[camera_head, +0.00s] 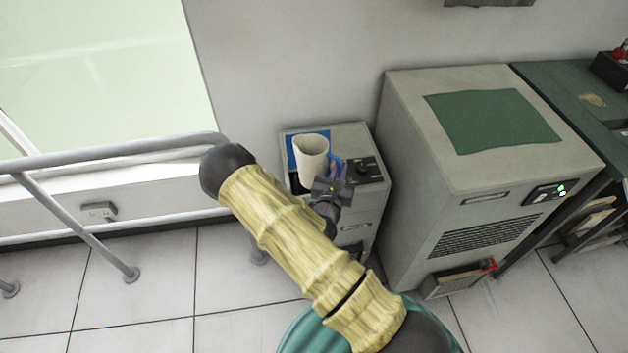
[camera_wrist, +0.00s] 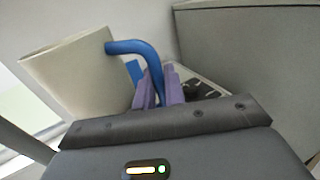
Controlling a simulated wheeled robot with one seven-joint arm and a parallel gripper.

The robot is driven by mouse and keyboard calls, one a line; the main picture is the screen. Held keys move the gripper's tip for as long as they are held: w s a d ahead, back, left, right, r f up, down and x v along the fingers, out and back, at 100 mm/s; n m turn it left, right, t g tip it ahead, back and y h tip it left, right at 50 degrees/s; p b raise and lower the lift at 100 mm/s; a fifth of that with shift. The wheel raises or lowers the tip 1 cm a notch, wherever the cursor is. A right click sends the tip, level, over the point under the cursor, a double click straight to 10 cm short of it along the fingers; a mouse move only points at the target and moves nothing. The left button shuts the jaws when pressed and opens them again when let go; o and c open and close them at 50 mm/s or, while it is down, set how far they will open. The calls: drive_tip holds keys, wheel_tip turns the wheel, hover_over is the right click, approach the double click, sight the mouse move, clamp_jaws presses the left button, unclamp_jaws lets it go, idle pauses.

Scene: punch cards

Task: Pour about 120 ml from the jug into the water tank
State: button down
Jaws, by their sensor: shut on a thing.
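The jug (camera_head: 311,158) is cream-white with a blue handle (camera_head: 336,165). In the head view it is above the small grey cabinet by the wall. In the wrist view the jug (camera_wrist: 80,78) fills the left side and looks tilted in that picture. My gripper (camera_head: 338,176) is shut on the blue handle (camera_wrist: 140,47), with its purple fingers (camera_wrist: 160,88) around the lower part. The jug's contents do not show. The small cabinet (camera_head: 364,205) has a blue patch and a dark area on top, partly hidden behind the jug. I cannot tell which part is the water tank.
A large grey machine (camera_head: 447,185) with a green mat (camera_head: 492,120) stands close on the right. A dark green bench (camera_head: 560,85) is beyond it. A grey railing (camera_head: 110,155) runs along the window on the left. Tiled floor lies open in front.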

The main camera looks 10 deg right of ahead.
drive_tip(key=s+d+f+m+g+h+p, duration=0.3)
drive_tip(key=d+f+m+g+h+p, duration=0.1)
drive_tip(key=d, duration=0.5)
wheel_tip(320, 180, down, 4)
drive_tip(key=m+g+h, duration=0.1)
drive_tip(key=h, duration=0.1)
drive_tip(key=shift+s+d+r+m+g+h, duration=0.2)
drive_tip(key=shift+d+r+m+g+h, duration=0.1)
drive_tip(key=shift+m+h, duration=0.1)
drive_tip(key=shift+a+r, duration=0.1)
drive_tip(key=w+a+r+n+t+h+b, duration=0.1)
drive_tip(key=w+a+r+n+t+b, duration=0.2)
drive_tip(key=n, duration=0.9)
drive_tip(key=shift+w+a+r+t+b, duration=0.4)
drive_tip(key=shift+a+r+b, duration=0.95)
drive_tip(key=shift+b, duration=0.85)
drive_tip(key=shift+n+b, duration=0.35)
drive_tip(key=shift+n, duration=0.05)
drive_tip(key=shift+w+a+f+n+t+y+b, duration=0.15)
drive_tip(key=shift+f+n+t+b, duration=0.15)
drive_tip(key=shift+n+b, duration=0.15)
drive_tip(key=shift+w+a+f+n+t+y+b, duration=0.1)
drive_tip(key=shift+f+n+t+y+b, duration=0.05)
drive_tip(key=shift+f+n+t+b, duration=0.2)
